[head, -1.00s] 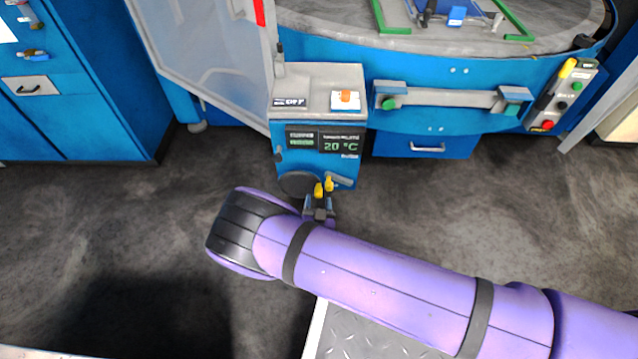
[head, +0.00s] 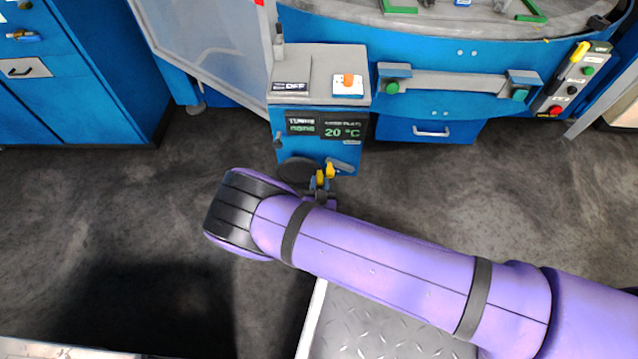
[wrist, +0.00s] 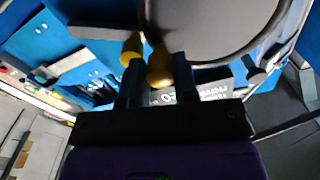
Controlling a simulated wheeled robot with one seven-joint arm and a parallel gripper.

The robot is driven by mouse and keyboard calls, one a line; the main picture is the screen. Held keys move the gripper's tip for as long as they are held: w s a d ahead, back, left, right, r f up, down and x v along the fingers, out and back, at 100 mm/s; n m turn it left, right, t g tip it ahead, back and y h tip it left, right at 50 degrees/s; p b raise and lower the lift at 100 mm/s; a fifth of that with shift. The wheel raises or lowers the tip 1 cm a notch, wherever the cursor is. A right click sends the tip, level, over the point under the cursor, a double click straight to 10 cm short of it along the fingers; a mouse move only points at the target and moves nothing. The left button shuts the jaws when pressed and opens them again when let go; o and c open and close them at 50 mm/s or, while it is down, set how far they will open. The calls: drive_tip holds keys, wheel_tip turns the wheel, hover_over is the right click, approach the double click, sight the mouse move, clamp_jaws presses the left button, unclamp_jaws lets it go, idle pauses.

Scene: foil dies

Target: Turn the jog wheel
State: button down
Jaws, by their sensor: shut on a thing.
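The jog wheel (head: 297,169) is a dark round disc low on the front of the blue control box (head: 283,125). In the wrist view the wheel (wrist: 225,25) fills the top right, close to the fingers. My gripper (head: 325,174) has yellow fingertips at the wheel's right edge. The exact contact between the tips is hidden. My purple arm hides the space below.
A grey lever (head: 343,166) sits right of the wheel. The box carries a screen (head: 325,128) reading 20 °C and an orange button (head: 348,80). A blue machine with a grey handle bar (head: 455,82) stands at right. Bare floor (head: 210,140) lies left of the box.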

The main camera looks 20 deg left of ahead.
drive_tip(key=shift+d+f+m, duration=0.1)
drive_tip(key=shift+f+m, duration=0.6)
drive_tip(key=shift+m, duration=0.6)
drive_tip(key=c, duration=0.9)
unclamp_jaws()
drive_tip(key=shift+s, duration=0.1)
